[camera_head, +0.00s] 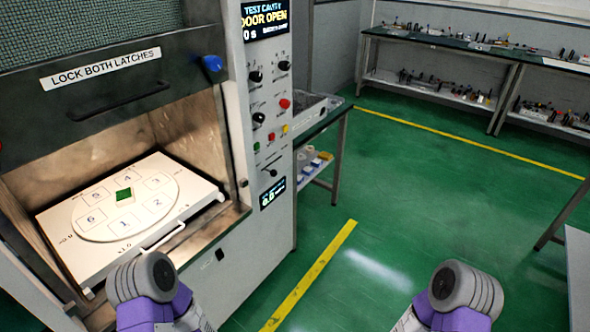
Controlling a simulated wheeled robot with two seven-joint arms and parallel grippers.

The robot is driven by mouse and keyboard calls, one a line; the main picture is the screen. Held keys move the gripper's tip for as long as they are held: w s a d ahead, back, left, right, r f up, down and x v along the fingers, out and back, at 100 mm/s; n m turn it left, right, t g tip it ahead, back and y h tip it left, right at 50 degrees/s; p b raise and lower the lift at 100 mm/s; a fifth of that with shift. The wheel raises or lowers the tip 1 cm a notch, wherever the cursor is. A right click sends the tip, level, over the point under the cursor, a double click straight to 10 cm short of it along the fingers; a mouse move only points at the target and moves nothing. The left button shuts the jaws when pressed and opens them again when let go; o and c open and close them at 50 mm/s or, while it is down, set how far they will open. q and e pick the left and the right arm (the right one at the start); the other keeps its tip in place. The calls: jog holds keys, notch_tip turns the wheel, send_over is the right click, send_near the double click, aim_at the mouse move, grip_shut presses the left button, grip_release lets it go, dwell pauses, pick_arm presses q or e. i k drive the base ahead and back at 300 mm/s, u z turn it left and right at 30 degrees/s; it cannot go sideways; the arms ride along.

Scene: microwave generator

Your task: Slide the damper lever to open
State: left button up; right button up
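The control panel (266,118) stands right of the open test cavity. A small black lever with a short pointer (270,172) sits low on this panel, above a small lit display. It may be the damper lever, but its label is too small to read and I cannot tell its setting. My left and right arms show at the bottom edge as grey and purple links. Neither gripper's fingers show, and no part of my arms touches the panel.
The cavity (190,125) holds a white tray (90,266) with numbered squares and a green piece (123,194). A blue latch knob (212,63) is on the raised door. A side table (330,112) stands right of the panel. Green floor is clear ahead; benches line the back.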

aim_at(273, 172)
jog(key=z, duration=0.3)
jog(key=i, duration=1.45)
jog(key=u, duration=0.4)
